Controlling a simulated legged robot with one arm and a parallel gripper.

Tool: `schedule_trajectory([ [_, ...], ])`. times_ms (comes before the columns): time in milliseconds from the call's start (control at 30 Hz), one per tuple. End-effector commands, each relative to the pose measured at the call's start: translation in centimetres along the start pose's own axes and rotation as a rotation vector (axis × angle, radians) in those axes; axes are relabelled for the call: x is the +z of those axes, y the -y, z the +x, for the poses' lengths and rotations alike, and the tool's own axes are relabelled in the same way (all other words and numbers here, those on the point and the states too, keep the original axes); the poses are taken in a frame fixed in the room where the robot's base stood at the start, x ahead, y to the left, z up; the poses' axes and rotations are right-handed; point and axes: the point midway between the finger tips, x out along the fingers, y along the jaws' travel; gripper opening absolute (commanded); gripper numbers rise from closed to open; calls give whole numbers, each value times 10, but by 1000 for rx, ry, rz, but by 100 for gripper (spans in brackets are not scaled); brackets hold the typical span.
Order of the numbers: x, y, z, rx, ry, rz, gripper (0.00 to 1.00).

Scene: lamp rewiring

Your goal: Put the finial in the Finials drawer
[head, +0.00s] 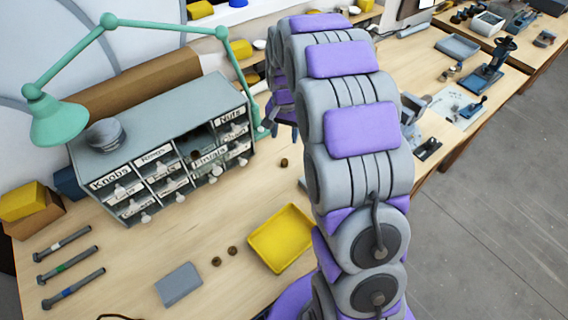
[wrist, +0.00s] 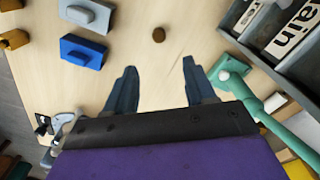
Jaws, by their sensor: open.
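A small brown round piece, which looks like the finial (head: 283,162), lies on the bench right of the drawer cabinet. A similar brown piece (wrist: 158,34) shows in the wrist view, beyond my fingertips and roughly between them, not touched. My gripper (wrist: 158,78) is open and empty; in the head view it is mostly hidden behind my arm. The Finials drawer (head: 208,157) is in the cabinet's upper part, third column. It appears pulled out, with a dark opening behind its labelled front.
The grey drawer cabinet (head: 165,112) has other labelled drawers. A green lamp (head: 60,120) arches over it; its lower part (wrist: 262,112) is near my gripper's right. A yellow tray (head: 281,238), two brown pieces (head: 224,256) and a grey block (head: 179,284) lie in front.

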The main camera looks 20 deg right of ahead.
Motion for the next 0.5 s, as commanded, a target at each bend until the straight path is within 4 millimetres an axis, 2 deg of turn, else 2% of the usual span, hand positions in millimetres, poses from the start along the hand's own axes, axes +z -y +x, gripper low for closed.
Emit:
schedule_trajectory([
  [100, 1, 0, 26, 1, 2, 0, 55],
  [300, 1, 0, 58, 0, 1, 0, 55],
  [500, 1, 0, 70, 0, 0, 0, 55],
])
